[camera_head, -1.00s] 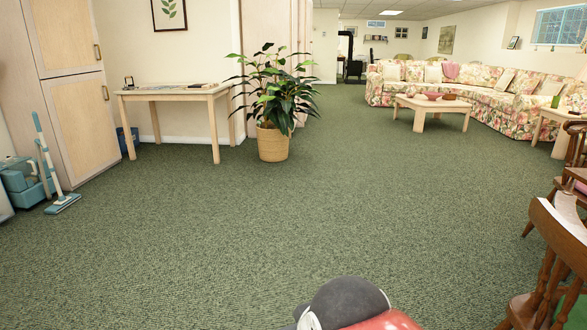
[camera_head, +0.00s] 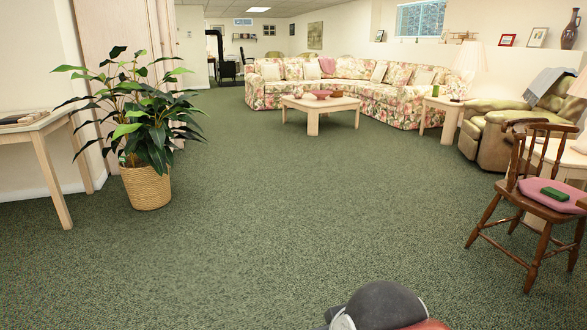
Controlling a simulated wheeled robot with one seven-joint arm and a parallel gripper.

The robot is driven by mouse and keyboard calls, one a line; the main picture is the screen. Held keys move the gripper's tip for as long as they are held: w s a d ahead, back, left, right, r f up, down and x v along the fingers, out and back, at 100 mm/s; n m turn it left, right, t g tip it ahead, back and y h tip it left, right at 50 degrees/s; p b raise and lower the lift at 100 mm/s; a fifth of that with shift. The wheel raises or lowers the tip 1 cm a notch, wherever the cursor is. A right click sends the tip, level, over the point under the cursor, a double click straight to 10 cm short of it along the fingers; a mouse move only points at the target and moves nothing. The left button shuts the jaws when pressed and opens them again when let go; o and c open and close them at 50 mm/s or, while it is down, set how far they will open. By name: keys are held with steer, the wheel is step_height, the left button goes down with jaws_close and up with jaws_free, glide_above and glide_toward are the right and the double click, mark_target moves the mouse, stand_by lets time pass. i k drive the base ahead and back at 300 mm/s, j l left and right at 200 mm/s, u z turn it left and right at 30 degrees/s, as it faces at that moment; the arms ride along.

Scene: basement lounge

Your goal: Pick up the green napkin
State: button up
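A small dark green folded item (camera_head: 554,193), which looks like the green napkin, lies on the pink seat cushion (camera_head: 532,188) of a wooden chair at the right. It is too small to be sure it is cloth. Part of my arm, dark grey and red, shows at the bottom edge. My gripper's fingers are not in view.
The wooden chair (camera_head: 517,223) stands at the right, before a recliner (camera_head: 494,148) and a pale table. A potted plant (camera_head: 147,188) and a desk (camera_head: 50,168) stand left. A coffee table (camera_head: 313,111) and floral sofa (camera_head: 400,105) are far back. The middle carpet is clear.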

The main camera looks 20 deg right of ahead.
mark_target(549, 192)
steer(key=i+l+z, duration=0.15)
steer(key=i+z, duration=0.65)
steer(key=i+j+z, duration=0.1)
steer(key=i+z, duration=0.3)
steer(key=i+j+z, duration=0.25)
steer(key=i+z, duration=1.1)
steer(key=i+j+z, duration=0.25)
steer(key=z, duration=0.2)
steer(key=i+j+z, duration=0.6)
steer(key=j+z, duration=0.35)
steer(key=i+j+z, duration=0.4)
steer(key=j, duration=0.25)
steer(key=j+z, duration=0.2)
steer(key=j, duration=0.1)
